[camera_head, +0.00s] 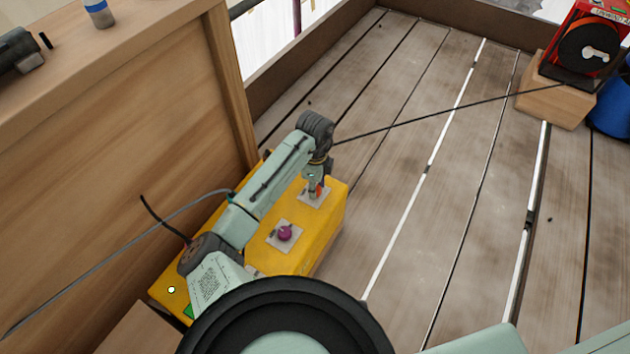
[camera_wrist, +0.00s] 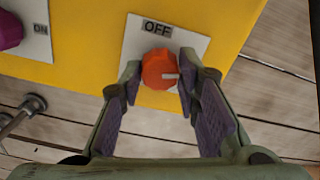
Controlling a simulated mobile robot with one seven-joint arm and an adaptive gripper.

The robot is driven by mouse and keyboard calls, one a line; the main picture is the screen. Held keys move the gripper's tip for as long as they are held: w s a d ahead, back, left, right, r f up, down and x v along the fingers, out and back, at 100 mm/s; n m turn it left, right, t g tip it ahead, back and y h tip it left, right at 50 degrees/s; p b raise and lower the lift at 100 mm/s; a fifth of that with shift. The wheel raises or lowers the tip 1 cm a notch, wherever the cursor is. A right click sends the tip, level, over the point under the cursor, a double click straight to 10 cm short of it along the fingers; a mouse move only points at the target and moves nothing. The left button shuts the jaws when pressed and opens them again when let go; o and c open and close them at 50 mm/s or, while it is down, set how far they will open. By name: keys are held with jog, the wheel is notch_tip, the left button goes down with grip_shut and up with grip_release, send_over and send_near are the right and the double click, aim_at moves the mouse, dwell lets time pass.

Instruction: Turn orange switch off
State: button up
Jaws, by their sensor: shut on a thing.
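The orange switch (camera_wrist: 160,66) is a round knob on a pale plate (camera_wrist: 133,42) on a yellow box. An "OFF" label sits above it in the wrist view, and the white mark on the knob points to the right, not at the label. My gripper (camera_wrist: 160,84) is shut on the orange switch, one finger on each side. In the head view the orange switch (camera_head: 319,188) shows in part beside my gripper (camera_head: 315,184), which reaches down to the far end of the yellow box (camera_head: 322,225).
A purple knob (camera_head: 285,233) on its own plate is nearer on the same box; in the wrist view the purple knob (camera_wrist: 9,30) has an "ON" label beside it. A wooden cabinet (camera_head: 110,120) stands at the left. A cable reel (camera_head: 588,47) sits on a wooden block at the far right.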

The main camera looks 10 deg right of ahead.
jog(key=n+p, duration=0.4)
jog(key=shift+s+r+n+p, duration=0.15)
jog(key=shift+r+n+p, duration=0.15)
jog(key=shift+n, duration=0.1)
jog(key=n+p, duration=0.3)
jog(key=shift+f+n+p, duration=0.1)
jog(key=shift+n+p, duration=0.2)
jog(key=shift+p, duration=0.1)
jog(key=n+p, duration=0.3)
jog(key=n, duration=0.1)
jog(key=shift+f, duration=0.1)
jog(key=shift+f+n+p, duration=0.1)
jog(key=shift+n+p, duration=0.85)
jog(key=shift+n, duration=0.25)
jog(key=o, duration=1.2)
jog(key=shift+c, duration=0.2)
